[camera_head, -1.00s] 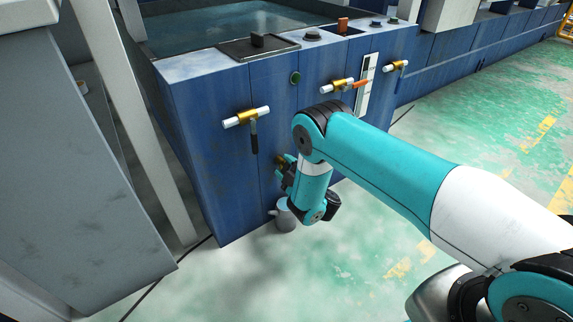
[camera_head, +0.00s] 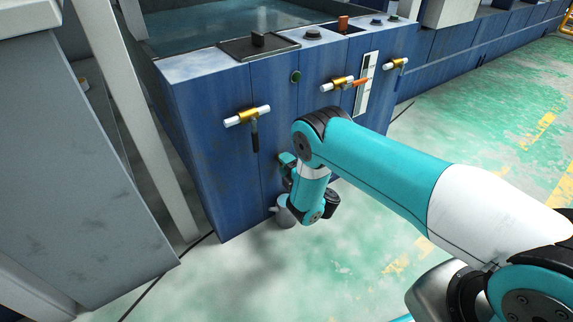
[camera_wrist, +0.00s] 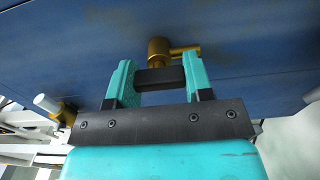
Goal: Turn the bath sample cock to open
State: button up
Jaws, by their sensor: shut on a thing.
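The sample cock (camera_wrist: 158,49) shows in the wrist view as a small brass valve on the blue panel, with a short brass stub pointing right. Its black handle (camera_wrist: 160,78) lies crosswise between the two teal fingers. My gripper (camera_wrist: 160,66) is shut on this handle, one finger at each end. In the head view my gripper (camera_head: 288,170) is low against the front of the blue bath cabinet (camera_head: 222,165). My wrist hides the cock there.
A grey cup-like vessel (camera_head: 285,215) is below my gripper. A grey cabinet (camera_head: 85,170) stands left; open floor lies right.

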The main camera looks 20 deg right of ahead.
dwell(0.4)
jog(key=o, duration=0.9)
jog(key=shift+r+p, duration=0.1)
jog(key=shift+p, duration=0.25)
jog(key=p+v, duration=1.7)
jog(key=p, duration=0.2)
jog(key=shift+s, duration=0.15)
